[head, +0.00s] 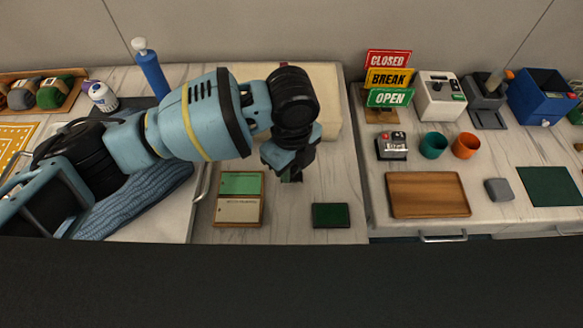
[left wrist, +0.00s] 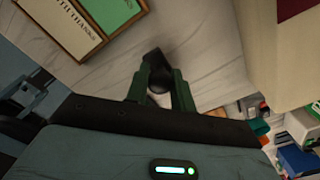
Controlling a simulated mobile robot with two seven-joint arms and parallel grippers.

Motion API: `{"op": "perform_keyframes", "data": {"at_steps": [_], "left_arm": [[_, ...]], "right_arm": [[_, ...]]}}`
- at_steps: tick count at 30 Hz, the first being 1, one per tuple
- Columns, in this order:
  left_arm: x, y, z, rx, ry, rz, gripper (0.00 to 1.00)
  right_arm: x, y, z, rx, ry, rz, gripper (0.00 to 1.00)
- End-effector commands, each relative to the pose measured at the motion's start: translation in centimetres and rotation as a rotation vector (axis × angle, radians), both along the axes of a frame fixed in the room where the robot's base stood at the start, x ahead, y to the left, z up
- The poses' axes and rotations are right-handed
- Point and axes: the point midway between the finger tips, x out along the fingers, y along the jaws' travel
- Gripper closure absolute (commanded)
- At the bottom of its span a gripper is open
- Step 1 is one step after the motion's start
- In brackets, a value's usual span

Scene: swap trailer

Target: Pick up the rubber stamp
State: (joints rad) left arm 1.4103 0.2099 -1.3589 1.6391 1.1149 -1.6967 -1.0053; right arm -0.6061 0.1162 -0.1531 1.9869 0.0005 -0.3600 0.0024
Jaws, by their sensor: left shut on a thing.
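My left gripper (head: 291,176) reaches over the middle counter, pointing down. In the left wrist view its two green fingers (left wrist: 160,88) are shut on the rubber stamp (left wrist: 156,62), a small dark piece with a rounded end. In the head view the gripper and wrist hide most of the stamp. I cannot tell whether the stamp touches the counter. My right gripper is not in view.
A wooden tray (head: 262,200) with a green and a whitish card lies left of the gripper. A dark green pad (head: 331,215) lies to the right, near the front edge. A pale block (head: 330,100) stands behind. The right counter holds signs (head: 389,78), cups and a brown tray (head: 428,195).

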Motion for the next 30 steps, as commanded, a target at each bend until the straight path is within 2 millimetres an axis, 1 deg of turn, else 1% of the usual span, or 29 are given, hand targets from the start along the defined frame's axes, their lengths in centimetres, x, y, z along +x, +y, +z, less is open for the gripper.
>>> {"op": "perform_keyframes", "data": {"at_steps": [5,7,21,27,30], "left_arm": [[0.1,-0.1,2.7,-0.004,-0.005,-0.001,0.99],[-0.6,1.2,2.6,-0.001,-0.001,0.000,0.99],[-6.0,9.9,3.5,0.001,-0.001,0.002,0.99],[-7.5,12.4,3.7,0.000,0.000,0.001,0.99],[-7.9,13.1,3.8,0.000,0.000,0.000,0.99]], "right_arm": [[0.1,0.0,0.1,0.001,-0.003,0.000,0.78],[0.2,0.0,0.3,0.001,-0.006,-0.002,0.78],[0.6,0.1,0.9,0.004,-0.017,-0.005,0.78],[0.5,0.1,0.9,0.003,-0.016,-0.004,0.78],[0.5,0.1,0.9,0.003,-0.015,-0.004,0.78]]}}
